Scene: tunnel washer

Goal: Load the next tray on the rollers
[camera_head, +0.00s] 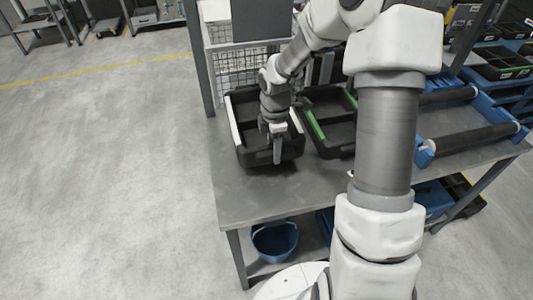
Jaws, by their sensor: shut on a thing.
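A black tray (246,157) with white edge strips sits at the left part of the grey table, by a wire-mesh panel. My gripper (277,156) points down at its near wall and is shut on that wall, with one finger showing on the outer side. A second black tray (340,128) with green edge strips lies just to the right, partly hidden by my arm. The rollers (470,140) are dark bars in a blue frame at the right end of the table.
The grey table (250,196) has bare room in front of the trays. A blue bucket (275,243) stands on the shelf below. A rack (500,62) with more black trays is at the right. Grey posts rise behind the trays. The floor at left is clear.

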